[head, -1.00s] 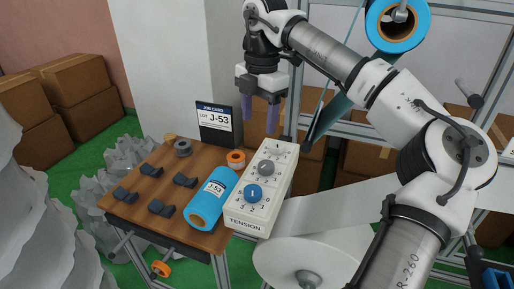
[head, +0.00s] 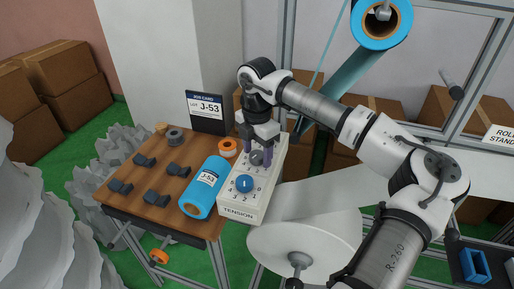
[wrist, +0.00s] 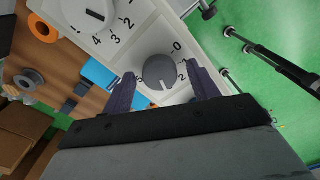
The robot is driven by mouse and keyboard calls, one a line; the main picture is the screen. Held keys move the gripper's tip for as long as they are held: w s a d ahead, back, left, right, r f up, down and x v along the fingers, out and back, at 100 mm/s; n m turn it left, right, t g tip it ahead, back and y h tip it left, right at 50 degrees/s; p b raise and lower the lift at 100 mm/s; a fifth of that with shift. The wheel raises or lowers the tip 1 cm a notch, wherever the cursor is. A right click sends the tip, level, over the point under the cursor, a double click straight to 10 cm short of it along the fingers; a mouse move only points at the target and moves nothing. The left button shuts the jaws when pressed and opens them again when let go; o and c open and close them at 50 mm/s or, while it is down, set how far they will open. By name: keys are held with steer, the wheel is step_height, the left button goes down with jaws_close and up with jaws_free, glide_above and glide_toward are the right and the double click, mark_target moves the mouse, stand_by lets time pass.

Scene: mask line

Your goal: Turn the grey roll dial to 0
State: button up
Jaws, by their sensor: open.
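The grey dial (head: 256,159) is in the middle of the white TENSION box (head: 233,209), between a blue dial (head: 244,184) and a whitish dial at the far end. In the wrist view the grey dial (wrist: 157,70) has a white pointer mark toward the picture's bottom, away from the 0 at its upper right. Some numbers around it are hidden by the fingers. My gripper (head: 259,153) is over the grey dial, its purple fingers pointing down. In the wrist view my gripper (wrist: 162,80) is open, one finger on each side of the dial; contact cannot be told.
The whitish dial (wrist: 97,10) lies close by. A blue roll (head: 203,190) lies beside the box on the wooden table (head: 160,212), with dark blocks, an orange ring (head: 228,147) and a job card (head: 207,110). A large white roll (head: 300,235) stands right of the box.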

steer(key=shift+f, duration=0.1)
steer(key=c, duration=1)
steer(key=shift+b, duration=0.3)
